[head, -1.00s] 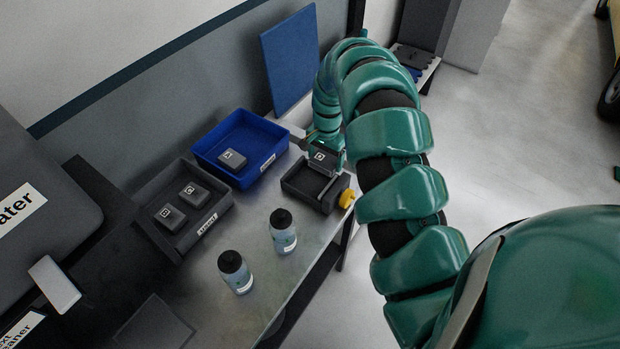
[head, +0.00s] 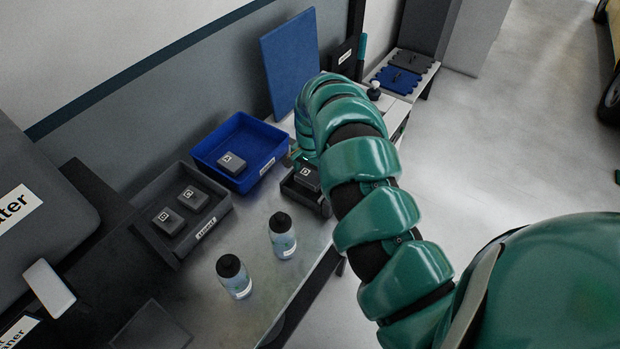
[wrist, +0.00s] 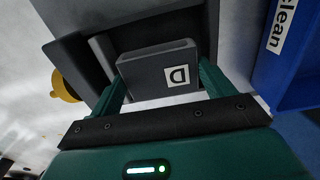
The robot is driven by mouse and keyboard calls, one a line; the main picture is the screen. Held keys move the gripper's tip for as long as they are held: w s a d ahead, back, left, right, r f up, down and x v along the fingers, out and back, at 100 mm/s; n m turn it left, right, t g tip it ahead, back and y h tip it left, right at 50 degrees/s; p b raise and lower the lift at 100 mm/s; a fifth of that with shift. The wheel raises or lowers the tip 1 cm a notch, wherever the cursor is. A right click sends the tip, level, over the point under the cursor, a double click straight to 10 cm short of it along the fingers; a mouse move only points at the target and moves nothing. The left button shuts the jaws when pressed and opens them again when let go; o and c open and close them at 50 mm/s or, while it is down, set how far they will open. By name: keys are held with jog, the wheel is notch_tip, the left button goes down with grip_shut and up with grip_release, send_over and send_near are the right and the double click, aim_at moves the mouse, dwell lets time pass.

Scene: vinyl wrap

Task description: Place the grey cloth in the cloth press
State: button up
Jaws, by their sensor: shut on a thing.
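The grey cloth (head: 308,178), a folded block marked D, is between the fingers of my gripper (head: 303,163). In the wrist view both fingers (wrist: 160,92) are shut on the sides of the cloth (wrist: 145,72). The cloth press (head: 289,191) is a small dark open box at the table's right edge, and the cloth is at its opening. I cannot tell whether the cloth touches its floor. In the wrist view the press (wrist: 75,50) is behind the cloth, with a yellow knob (wrist: 65,88) on its side. My arm hides part of the press in the head view.
A blue bin (head: 262,170) with one grey block is left of the press; its label reads "clean" in the wrist view. A grey tray (head: 222,209) holds two grey blocks. Two bottles (head: 283,240) (head: 236,280) stand in front. A blue board (head: 289,62) stands behind.

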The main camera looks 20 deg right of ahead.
aim_at(310, 175)
jog(key=shift+f+p, duration=0.35)
jog(key=shift+f, duration=1.25)
jog(key=shift+f, duration=0.2)
jog(key=o, duration=0.7)
jog(key=shift+o, duration=0.2)
jog(key=shift+a+r, duration=0.1)
jog(key=shift+r+b, duration=0.35)
jog(key=shift+r, duration=0.65)
notch_tip(310, 175, up, 9)
jog(key=shift+r+p, duration=0.1)
jog(key=shift+p, duration=0.9)
jog(key=shift+r+p, duration=0.55)
jog(key=shift+p, duration=0.1)
